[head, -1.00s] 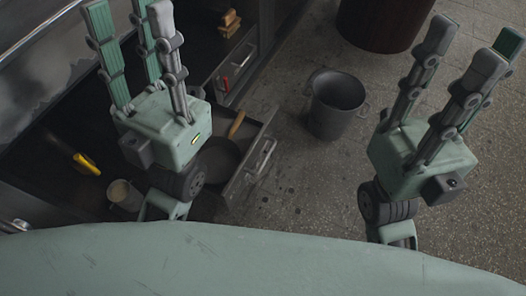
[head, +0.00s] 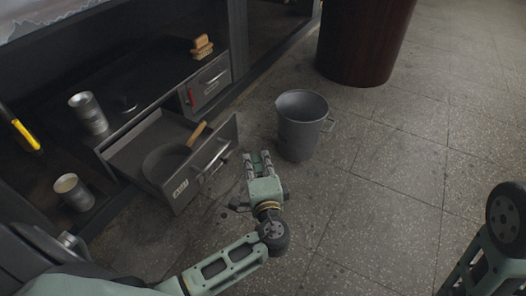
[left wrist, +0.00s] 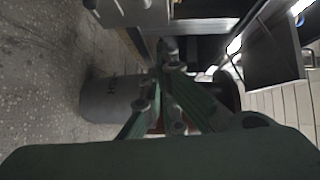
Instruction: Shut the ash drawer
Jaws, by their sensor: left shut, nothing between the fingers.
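The ash drawer (head: 181,192) stands pulled out of the dark cabinet in the head view, with a small label on its front and a bar handle (head: 214,160). A dark pan (head: 166,163) with a wooden handle lies in it. My left gripper (head: 257,154) is shut and empty, low in front of the drawer's right end, between it and the bucket; it appears apart from the drawer front. Its fingertips (left wrist: 167,45) are close together in the left wrist view. Only part of my right arm shows at the right edge; its gripper is out of frame.
A grey bucket (head: 301,136) stands just right of my left gripper; it also shows in the left wrist view (left wrist: 108,100). A closed drawer (head: 210,82) with a red item is behind. Cans stand at left. A dark round barrel (head: 362,40) is at the back. Right floor is clear.

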